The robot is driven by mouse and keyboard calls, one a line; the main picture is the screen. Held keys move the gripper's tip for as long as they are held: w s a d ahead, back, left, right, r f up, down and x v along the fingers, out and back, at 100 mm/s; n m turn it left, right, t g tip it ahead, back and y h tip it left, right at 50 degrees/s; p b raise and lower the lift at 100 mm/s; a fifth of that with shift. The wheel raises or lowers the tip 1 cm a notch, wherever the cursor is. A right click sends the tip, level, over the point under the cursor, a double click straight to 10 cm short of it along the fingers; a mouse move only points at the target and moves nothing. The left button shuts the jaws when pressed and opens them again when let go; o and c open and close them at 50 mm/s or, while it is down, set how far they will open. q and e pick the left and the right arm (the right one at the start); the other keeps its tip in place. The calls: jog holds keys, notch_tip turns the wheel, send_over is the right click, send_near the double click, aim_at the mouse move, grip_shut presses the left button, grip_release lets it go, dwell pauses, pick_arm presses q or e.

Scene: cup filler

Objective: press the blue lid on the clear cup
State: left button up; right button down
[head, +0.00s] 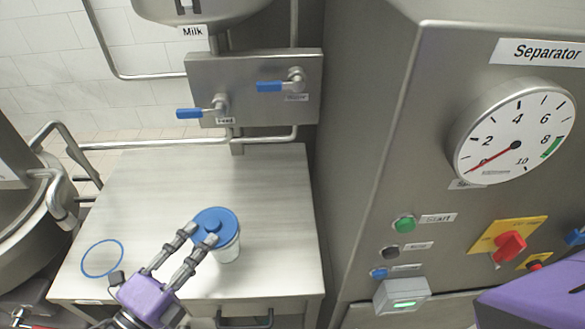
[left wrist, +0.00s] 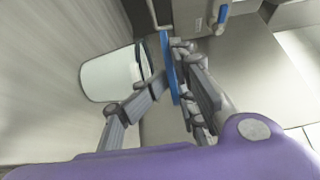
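The clear cup (head: 228,250) stands upright on the steel table with whitish contents. It also shows in the left wrist view (left wrist: 105,78). The blue lid (head: 222,218) is over the cup's mouth in the head view and hides it. In the left wrist view the lid (left wrist: 166,50) is seen edge-on, with a gap between it and the cup's rim. My left gripper (head: 201,235) has its fingers closed on the lid's near edge, one on each side. A purple part of my right gripper (head: 535,300) shows at the lower right; its fingers are out of frame.
The steel table (head: 160,185) is mostly clear, with a blue ring (head: 103,258) marked at its left. A valve panel with blue handles (head: 270,87) is behind it. The separator cabinet (head: 370,150), with gauge and buttons, stands on the right. A round vessel (head: 25,225) is on the left.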

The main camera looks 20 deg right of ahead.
pick_arm(q)
jog(key=shift+a+f, duration=0.15)
jog(key=shift+f, duration=0.8)
pick_arm(e)
jog(key=shift+w, duration=0.2)
pick_arm(q)
jog(key=shift+s+a+y, duration=0.15)
jog(key=shift+a+y, duration=0.05)
jog(key=shift+y, duration=0.1)
jog(key=v, duration=1.1)
jog(key=shift+r, duration=0.2)
pick_arm(e)
jog(key=w, duration=0.3)
jog(key=shift+w+a+r+t, duration=0.1)
jog(key=shift+a+r+t, duration=0.2)
pick_arm(q)
jog(key=shift+a, duration=0.15)
